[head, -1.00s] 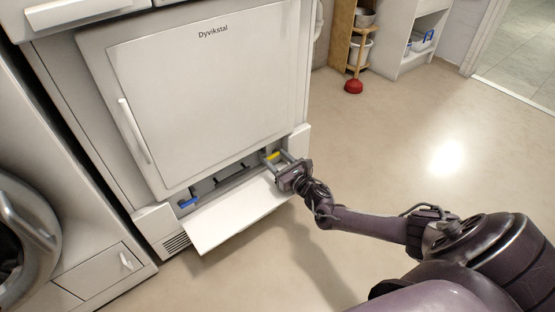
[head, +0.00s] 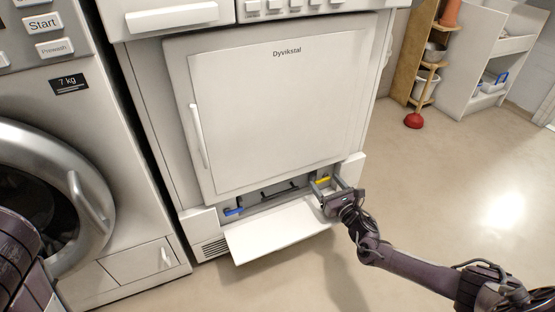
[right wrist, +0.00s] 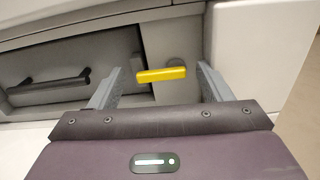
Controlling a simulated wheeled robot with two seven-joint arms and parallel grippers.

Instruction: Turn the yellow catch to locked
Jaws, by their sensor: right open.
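The yellow catch (head: 323,180) is at the right end of the low opening under the Dyvikstal machine's door. In the right wrist view the yellow catch (right wrist: 162,75) lies close to horizontal, with a round grey pivot behind its right end. My right gripper (head: 325,183) is open in front of the opening. In the right wrist view its two fingers (right wrist: 158,85) stand on either side of the catch, apart from it. A blue catch (head: 233,211) is at the left end of the opening. My left gripper is not in view.
The white flap (head: 280,233) is folded down below the opening. A dark handle (right wrist: 48,86) is on the panel inside. A washing machine (head: 130,200) stands at left. A red plunger (head: 413,121) and shelves stand at back right. The floor at right is clear.

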